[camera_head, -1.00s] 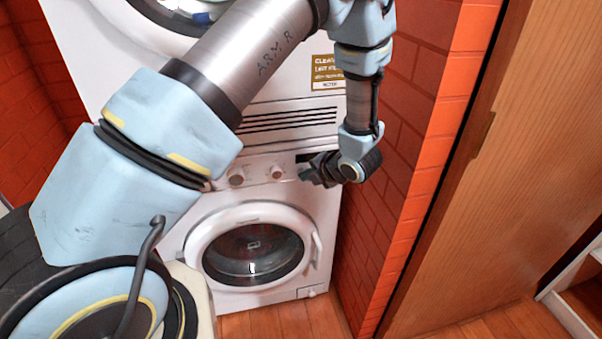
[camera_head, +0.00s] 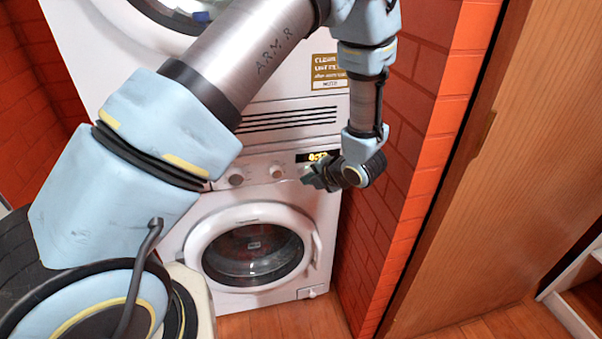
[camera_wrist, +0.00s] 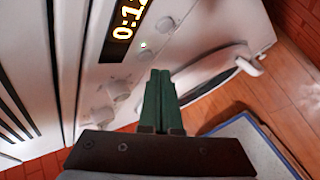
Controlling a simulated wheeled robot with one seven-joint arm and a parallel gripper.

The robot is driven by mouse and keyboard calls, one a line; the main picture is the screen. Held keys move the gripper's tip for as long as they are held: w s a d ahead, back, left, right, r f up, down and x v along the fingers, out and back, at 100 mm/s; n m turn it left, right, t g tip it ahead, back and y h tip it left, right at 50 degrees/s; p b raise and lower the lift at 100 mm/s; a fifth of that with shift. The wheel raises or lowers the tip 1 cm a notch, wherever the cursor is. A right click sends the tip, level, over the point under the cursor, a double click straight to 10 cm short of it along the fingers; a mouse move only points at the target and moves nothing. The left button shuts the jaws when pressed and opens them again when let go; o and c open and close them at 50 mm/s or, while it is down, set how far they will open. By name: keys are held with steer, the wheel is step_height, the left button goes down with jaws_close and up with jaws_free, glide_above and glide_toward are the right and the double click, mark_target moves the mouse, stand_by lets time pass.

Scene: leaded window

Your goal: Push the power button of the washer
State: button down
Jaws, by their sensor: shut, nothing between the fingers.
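The white washer (camera_head: 322,215) stands low, with a round glass door (camera_head: 252,250) and two knobs on its panel. Its display (camera_head: 318,156) is lit with yellow digits, and the display also shows large in the wrist view (camera_wrist: 124,28). Beside it in the wrist view are small round buttons, one (camera_wrist: 165,24) farther off and one (camera_wrist: 147,54) near my fingertips with a green light by it. My gripper (camera_head: 308,182) is shut and empty in front of the panel, just below the display. Its dark green fingers (camera_wrist: 160,75) point at the panel; I cannot tell whether they touch it.
A second white machine with a label (camera_head: 327,72) and dark vent slots sits above the washer. A red brick wall (camera_head: 385,215) stands close on the right, then a wooden door (camera_head: 470,210).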

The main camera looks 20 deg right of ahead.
steer(key=s, duration=0.5)
steer(key=shift+s+a, duration=0.15)
steer(key=shift+a, duration=0.2)
